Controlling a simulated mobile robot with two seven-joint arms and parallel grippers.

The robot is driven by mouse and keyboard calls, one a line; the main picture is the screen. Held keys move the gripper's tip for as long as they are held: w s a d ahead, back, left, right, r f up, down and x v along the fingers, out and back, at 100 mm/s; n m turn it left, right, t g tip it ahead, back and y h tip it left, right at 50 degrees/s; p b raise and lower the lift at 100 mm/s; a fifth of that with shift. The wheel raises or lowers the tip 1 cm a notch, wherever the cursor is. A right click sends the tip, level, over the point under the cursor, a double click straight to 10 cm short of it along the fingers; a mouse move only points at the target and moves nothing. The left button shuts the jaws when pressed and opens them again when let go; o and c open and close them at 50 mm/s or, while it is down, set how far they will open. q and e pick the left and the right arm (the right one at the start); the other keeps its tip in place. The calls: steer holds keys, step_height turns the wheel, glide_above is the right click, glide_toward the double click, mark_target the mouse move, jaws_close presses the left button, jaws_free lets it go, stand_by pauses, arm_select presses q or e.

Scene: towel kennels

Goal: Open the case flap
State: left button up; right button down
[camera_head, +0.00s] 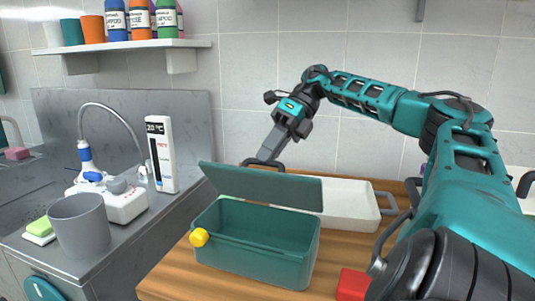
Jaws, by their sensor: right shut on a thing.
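The green case (255,250) sits on the wooden worktop, with a yellow knob (199,237) at its front left corner. Its flap (262,187) is raised and tilted up at the back, so the inside of the case shows and looks empty. My right gripper (265,158) is at the flap's upper edge, shut on the flap by a dark handle loop. The flap hides part of the handle and fingertips. My left gripper is not in view.
A white tray (350,201) with dark handles stands behind the case. A red block (352,284) lies to its right, close to my right arm. A grey cup (80,223) and a white device (161,154) stand on the metal counter at left. A bottle shelf (130,46) is above.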

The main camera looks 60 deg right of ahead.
steer(key=shift+f, duration=0.1)
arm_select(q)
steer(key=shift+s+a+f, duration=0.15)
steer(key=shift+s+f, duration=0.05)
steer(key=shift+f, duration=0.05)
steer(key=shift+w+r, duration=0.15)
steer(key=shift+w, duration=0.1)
arm_select(e)
steer(key=shift+s+f, duration=0.1)
stand_by(0.4)
steer(key=c, duration=1.1)
jaws_free()
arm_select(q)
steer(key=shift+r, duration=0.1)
arm_select(e)
steer(key=shift+d+r, duration=0.1)
steer(key=shift+r, duration=0.1)
